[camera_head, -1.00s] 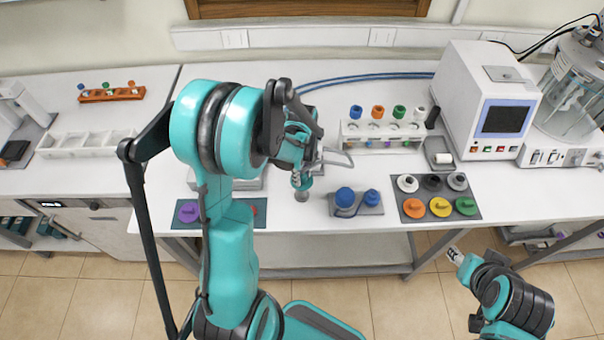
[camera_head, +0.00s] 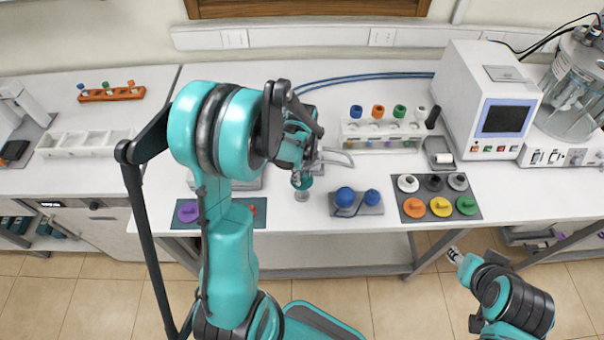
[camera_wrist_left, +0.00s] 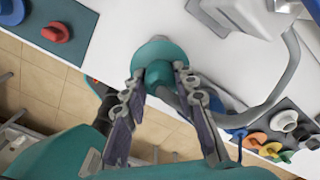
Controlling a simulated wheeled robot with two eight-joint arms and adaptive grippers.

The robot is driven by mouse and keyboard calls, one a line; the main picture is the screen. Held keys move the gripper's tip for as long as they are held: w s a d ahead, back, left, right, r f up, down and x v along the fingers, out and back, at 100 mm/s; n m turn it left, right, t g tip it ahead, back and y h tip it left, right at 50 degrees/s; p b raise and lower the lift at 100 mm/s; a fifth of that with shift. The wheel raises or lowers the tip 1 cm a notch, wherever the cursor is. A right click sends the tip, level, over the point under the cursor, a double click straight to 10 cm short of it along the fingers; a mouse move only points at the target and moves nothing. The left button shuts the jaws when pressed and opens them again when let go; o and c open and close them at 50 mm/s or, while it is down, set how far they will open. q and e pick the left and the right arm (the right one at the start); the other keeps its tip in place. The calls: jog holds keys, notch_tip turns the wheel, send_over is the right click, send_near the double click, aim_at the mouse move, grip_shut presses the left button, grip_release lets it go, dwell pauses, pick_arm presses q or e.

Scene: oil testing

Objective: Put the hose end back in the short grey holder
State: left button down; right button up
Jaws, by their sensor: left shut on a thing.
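The teal hose end (camera_head: 302,181) shows as a wide round flange with a narrower neck in the left wrist view (camera_wrist_left: 160,53). My left gripper (camera_wrist_left: 159,76) is shut on its neck. In the head view the hose end is directly over the short grey holder (camera_head: 302,196), a small upright piece near the table's front edge. I cannot tell whether they touch. A grey hose (camera_wrist_left: 279,88) curves beside the gripper. My right gripper (camera_head: 456,255) is low at the right, beyond the table's front edge; its jaws are unclear.
A grey block with blue knobs (camera_head: 356,202) stands just right of the holder. A dark mat with coloured caps (camera_head: 438,215) lies further right. A rack of coloured-top bottles (camera_head: 382,145) stands behind. A teal mat with a purple cap (camera_head: 189,212) lies left.

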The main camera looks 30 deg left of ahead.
pick_arm(q)
jog(key=shift+f+b, duration=0.65)
jog(key=shift+b, duration=0.05)
dwell(0.4)
jog(key=c, duration=1.5)
grip_release()
jog(key=shift+r, duration=0.1)
jog(key=shift+r+p, duration=3.9)
jog(key=shift+r, duration=1.6)
jog(key=shift+d+f, duration=0.1)
jog(key=s+d+f+n+t+b, duration=0.2)
jog(key=s+d+f+n+b, duration=0.1)
jog(key=n+b, duration=0.4)
jog(key=s+d+f+n+t+b, duration=0.2)
jog(key=s+d+n+b, duration=0.2)
jog(key=n+b, duration=0.2)
jog(key=s+d+f+n+t+b, duration=0.3)
jog(key=s+n+b, duration=0.1)
jog(key=n+b, duration=0.3)
jog(key=shift+d+f+n+b, duration=0.2)
jog(key=shift+f+n+b, duration=0.1)
jog(key=shift+b, duration=0.45)
